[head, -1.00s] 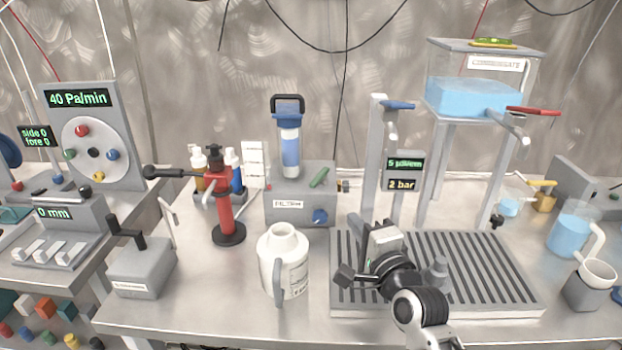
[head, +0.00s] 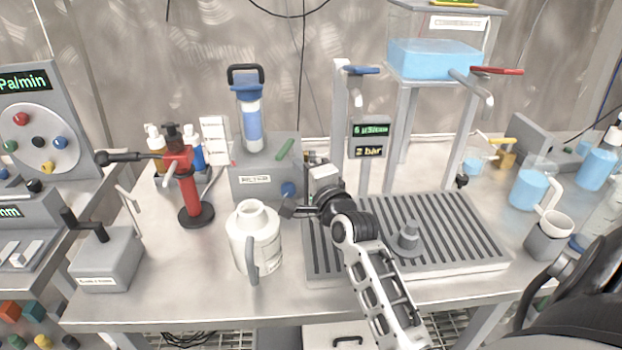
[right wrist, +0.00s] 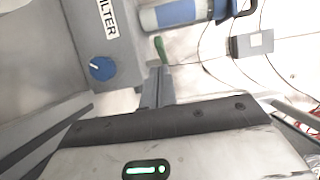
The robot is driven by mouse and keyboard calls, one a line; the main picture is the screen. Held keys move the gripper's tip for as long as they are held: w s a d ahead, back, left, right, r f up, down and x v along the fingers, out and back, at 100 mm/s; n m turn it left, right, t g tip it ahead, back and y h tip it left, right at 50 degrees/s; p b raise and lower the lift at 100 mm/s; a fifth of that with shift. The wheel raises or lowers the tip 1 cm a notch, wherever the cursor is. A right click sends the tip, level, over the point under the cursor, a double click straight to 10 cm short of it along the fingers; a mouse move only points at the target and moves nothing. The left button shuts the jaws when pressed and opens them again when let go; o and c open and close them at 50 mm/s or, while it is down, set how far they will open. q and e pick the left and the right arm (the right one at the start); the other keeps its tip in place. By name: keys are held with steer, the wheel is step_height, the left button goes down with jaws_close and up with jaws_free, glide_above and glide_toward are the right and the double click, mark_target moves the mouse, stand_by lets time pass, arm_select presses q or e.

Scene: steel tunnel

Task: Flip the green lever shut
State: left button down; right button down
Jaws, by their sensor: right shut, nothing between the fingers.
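The green lever (head: 285,150) slants up to the right on the right front of the grey filter box (head: 262,192), which has a blue knob (head: 288,189) below it. My right gripper (head: 316,161) is shut and empty, just right of the filter box and close to the lever. In the right wrist view the shut fingers (right wrist: 157,88) point toward the green lever (right wrist: 160,48), which shows just past their tips. I cannot tell whether they touch. The blue knob (right wrist: 102,68) is to their left. My left gripper is out of view.
A white jug (head: 254,240) stands in front of the filter box. A slatted drain tray (head: 440,225) lies under my right forearm. A post with a display (head: 369,140) rises right of the gripper.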

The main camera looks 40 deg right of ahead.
mark_target(282, 160)
steer(key=shift+w+d, duration=0.2)
steer(key=shift+w, duration=1.2)
steer(key=shift+w+a+r+p, duration=0.3)
steer(key=shift+a+p, duration=0.25)
steer(key=shift+p, duration=0.4)
steer(key=shift+w+a, duration=0.2)
steer(key=shift+a, duration=0.1)
steer(key=shift+w+a+f, duration=0.1)
steer(key=shift+f, duration=0.1)
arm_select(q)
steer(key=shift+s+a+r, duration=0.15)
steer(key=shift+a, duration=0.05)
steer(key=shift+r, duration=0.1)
